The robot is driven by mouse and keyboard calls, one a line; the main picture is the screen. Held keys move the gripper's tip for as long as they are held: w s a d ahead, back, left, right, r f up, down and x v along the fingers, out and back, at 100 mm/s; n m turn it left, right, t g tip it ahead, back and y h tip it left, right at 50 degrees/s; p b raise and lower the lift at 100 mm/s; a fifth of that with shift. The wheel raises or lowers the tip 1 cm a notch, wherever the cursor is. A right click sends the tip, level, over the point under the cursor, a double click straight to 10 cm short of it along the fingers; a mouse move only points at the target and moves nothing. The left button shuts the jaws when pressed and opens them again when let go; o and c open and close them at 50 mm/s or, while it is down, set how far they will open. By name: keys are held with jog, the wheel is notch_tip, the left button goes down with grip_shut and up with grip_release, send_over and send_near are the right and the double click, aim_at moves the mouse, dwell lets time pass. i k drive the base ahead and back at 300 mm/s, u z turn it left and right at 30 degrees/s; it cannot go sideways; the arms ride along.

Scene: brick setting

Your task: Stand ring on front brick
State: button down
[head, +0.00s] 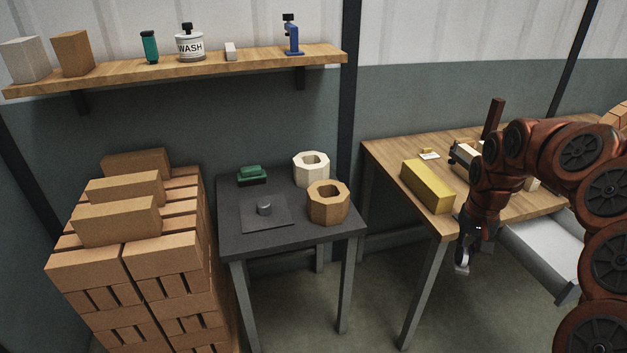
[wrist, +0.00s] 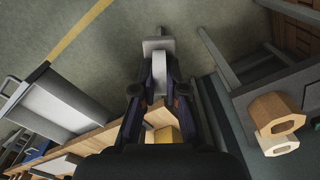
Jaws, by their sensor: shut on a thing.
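Two eight-sided rings stand on the small dark table: a tan ring (head: 328,212) at the front right and a cream ring (head: 299,168) behind it. Both also show at the right of the wrist view, tan (wrist: 257,117) and cream (wrist: 267,146). The front brick (head: 112,227) lies nearest of several loose bricks on the brick stack, and its top is bare. My gripper (head: 463,256) hangs off the workbench's front left corner, well right of the rings. In the wrist view my gripper (wrist: 160,88) is shut on a light grey piece (wrist: 158,62) with a flat end.
The dark table (head: 298,242) also bears a plate with a short peg (head: 264,209) and a green-black item (head: 252,176). A yellow block (head: 427,186) lies on the workbench (head: 385,154). A drawer (head: 545,245) stands open. A shelf (head: 180,67) hangs above the stack.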

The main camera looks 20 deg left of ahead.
aim_at(123, 206)
jog(key=u, duration=0.45)
jog(key=k, duration=1)
jog(key=u, duration=1.15)
jog(key=i, duration=1.05)
jog(key=u, duration=0.9)
jog(key=i, duration=1.75)
jog(key=z, duration=0.2)
